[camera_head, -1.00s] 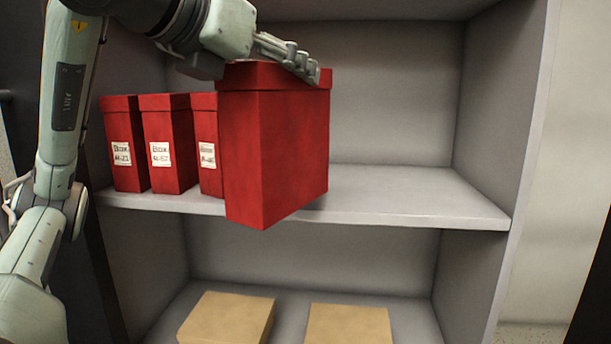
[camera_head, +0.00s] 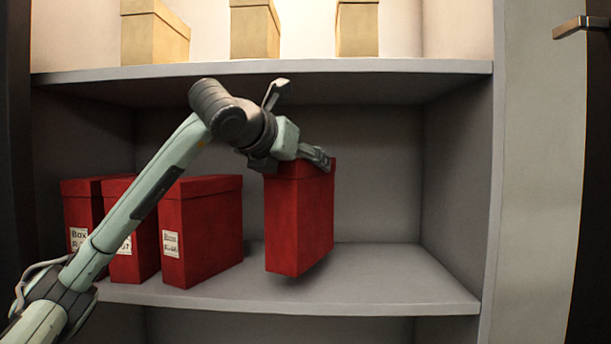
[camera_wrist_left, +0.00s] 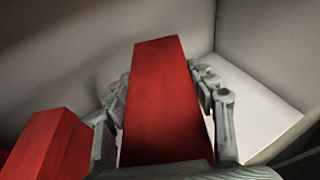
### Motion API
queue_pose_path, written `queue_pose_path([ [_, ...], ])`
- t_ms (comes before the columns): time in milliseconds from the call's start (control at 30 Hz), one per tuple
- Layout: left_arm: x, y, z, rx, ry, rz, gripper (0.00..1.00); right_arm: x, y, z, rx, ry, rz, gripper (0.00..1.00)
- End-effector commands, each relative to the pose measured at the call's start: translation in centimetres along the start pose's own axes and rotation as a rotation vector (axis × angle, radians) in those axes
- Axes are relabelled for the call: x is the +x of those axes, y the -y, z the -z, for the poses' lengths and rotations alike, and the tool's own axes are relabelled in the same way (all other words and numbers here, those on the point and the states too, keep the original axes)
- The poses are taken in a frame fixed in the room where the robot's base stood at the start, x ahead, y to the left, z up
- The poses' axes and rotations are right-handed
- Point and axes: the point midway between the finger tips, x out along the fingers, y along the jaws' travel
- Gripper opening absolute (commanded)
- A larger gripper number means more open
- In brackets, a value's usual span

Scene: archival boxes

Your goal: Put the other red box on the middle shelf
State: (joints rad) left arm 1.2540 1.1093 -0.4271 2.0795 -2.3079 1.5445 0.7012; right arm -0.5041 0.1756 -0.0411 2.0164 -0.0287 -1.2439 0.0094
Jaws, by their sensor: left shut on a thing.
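My left gripper (camera_head: 310,158) is shut on the top of a red box (camera_head: 299,222). The held box is upright over the middle shelf (camera_head: 390,290), to the right of several other red boxes. Its lower edge seems slightly above the shelf board. In the left wrist view the held red box (camera_wrist_left: 163,100) lies between the two fingers (camera_wrist_left: 165,105). The nearest standing red box (camera_head: 203,232) has a white label, and a clear gap separates it from the held box. It also shows at the lower left of the wrist view (camera_wrist_left: 50,148). My right gripper is not in view.
Two more labelled red boxes (camera_head: 84,212) (camera_head: 140,260) stand further left, partly hidden by my left arm. Tan boxes (camera_head: 254,32) stand on the upper shelf (camera_head: 400,66). The middle shelf is free to the right, up to the side wall (camera_head: 457,180).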

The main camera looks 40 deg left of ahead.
Motion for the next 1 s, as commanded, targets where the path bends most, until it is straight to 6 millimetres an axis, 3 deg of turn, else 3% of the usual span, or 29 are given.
queue_pose_path([
  [167, 1.3, -0.1, -0.4, 0.0, 0.003, -0.001, 0.0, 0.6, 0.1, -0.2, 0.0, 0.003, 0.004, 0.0],
  [467, 2.3, -0.1, 2.8, 0.002, 0.004, -0.001, 0.0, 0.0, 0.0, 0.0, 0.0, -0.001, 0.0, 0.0],
  [867, 2.3, -0.1, 3.0, -0.001, 0.005, 0.0, 0.0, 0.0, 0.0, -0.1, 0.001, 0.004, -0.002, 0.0],
  [900, 2.4, 0.0, 3.2, 0.0, 0.001, 0.0, 0.57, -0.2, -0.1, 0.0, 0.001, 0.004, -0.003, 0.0],
  [1000, 2.4, 0.0, 3.1, 0.0, 0.001, 0.0, 0.7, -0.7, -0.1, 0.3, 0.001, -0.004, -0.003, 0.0],
])
